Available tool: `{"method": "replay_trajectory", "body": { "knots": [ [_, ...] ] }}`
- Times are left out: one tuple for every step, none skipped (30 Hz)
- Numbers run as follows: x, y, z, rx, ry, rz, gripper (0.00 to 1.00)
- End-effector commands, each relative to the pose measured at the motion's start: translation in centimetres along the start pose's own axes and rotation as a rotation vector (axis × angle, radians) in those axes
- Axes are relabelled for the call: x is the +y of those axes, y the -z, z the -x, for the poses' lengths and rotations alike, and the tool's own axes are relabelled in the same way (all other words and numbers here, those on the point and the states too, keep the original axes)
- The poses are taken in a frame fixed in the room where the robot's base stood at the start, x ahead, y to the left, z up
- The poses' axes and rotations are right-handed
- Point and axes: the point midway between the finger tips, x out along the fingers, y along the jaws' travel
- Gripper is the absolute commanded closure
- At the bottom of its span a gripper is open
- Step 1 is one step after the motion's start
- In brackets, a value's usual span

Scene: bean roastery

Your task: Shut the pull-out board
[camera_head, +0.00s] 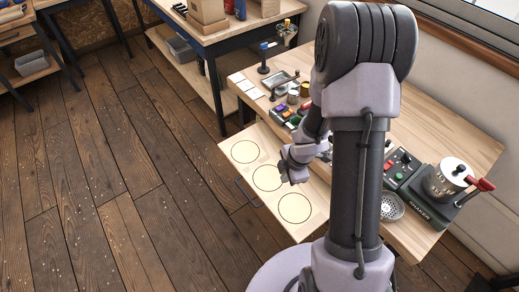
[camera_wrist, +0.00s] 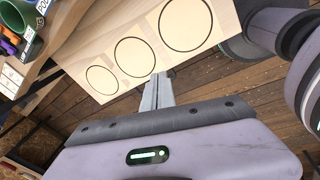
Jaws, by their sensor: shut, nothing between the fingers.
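The pull-out board (camera_head: 258,207) is pale wood with three black circles in a row. It sticks out from the near left side of the wooden table (camera_head: 440,115) in the head view. Its dark handle (camera_head: 246,192) is on the outer edge. My gripper (camera_head: 292,172) is over the board near the middle circle; contact cannot be told. In the wrist view the board (camera_wrist: 118,82) fills the upper middle, and my gripper's shut fingers (camera_wrist: 158,78) point toward its edge with nothing between them. Most of the handle is hidden there behind my gripper.
The table carries a machine with a silver pot (camera_head: 447,178), a perforated dish (camera_head: 391,207), small coloured items (camera_head: 285,112) and white cards (camera_head: 248,88). A second bench (camera_head: 205,38) stands behind. The wooden floor (camera_head: 100,170) left of the board is clear.

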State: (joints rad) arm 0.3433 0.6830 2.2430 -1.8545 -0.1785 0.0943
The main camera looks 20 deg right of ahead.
Motion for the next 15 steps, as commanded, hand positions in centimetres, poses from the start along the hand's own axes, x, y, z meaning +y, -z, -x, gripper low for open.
{"method": "replay_trajectory", "body": {
  "knots": [
    [-3.3,0.9,-2.6,0.082,0.096,0.100,1.00],
    [-5.2,1.4,-3.7,0.130,0.143,0.158,1.00],
    [-7.2,2.0,-4.7,0.185,0.194,0.220,1.00],
    [-8.4,2.4,-5.2,0.217,0.223,0.255,1.00],
    [-9.4,2.6,-5.6,0.243,0.245,0.282,1.00],
    [-10.2,2.9,-5.9,0.266,0.264,0.306,1.00],
    [-10.6,3.0,-6.0,0.275,0.272,0.317,1.00],
    [-10.8,3.0,-6.2,0.280,0.275,0.323,1.00],
    [-10.9,3.1,-6.4,0.281,0.276,0.325,1.00],
    [-10.9,3.1,-6.6,0.281,0.276,0.324,1.00],
    [-11.0,3.2,-6.9,0.280,0.275,0.324,1.00],
    [-11.1,3.2,-7.3,0.280,0.275,0.324,1.00],
    [-11.2,3.3,-7.7,0.280,0.275,0.325,1.00],
    [-11.4,3.4,-8.2,0.280,0.275,0.324,1.00],
    [-11.6,3.5,-8.9,0.279,0.275,0.323,1.00]
  ]
}}
